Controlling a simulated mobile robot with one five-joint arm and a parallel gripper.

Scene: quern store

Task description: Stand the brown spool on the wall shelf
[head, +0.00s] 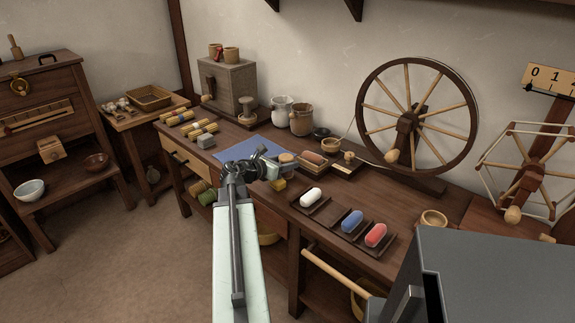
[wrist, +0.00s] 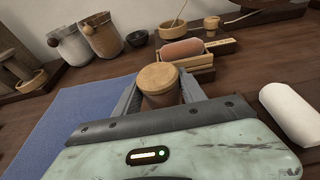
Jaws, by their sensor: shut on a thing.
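The brown spool (wrist: 159,80) stands upright between the two grey fingers of my gripper (wrist: 155,95) in the wrist view, with a round tan top and a brown body. My gripper is shut on it. In the head view my gripper (head: 280,168) is over the workbench, by the right edge of the blue cloth, and the spool's tan top (head: 287,157) shows there. The spool's lower end is hidden, so I cannot tell whether it touches the bench. The wall shelf (head: 400,4) shows only as a dark edge with brackets at the top of the head view.
The blue cloth (head: 244,149) lies on the bench. White, blue (head: 352,220) and red (head: 375,234) rolls lie in trays to the right. A spinning wheel (head: 417,118) stands at the back right. Jars (head: 301,120) and a grey box (head: 228,88) stand at the back.

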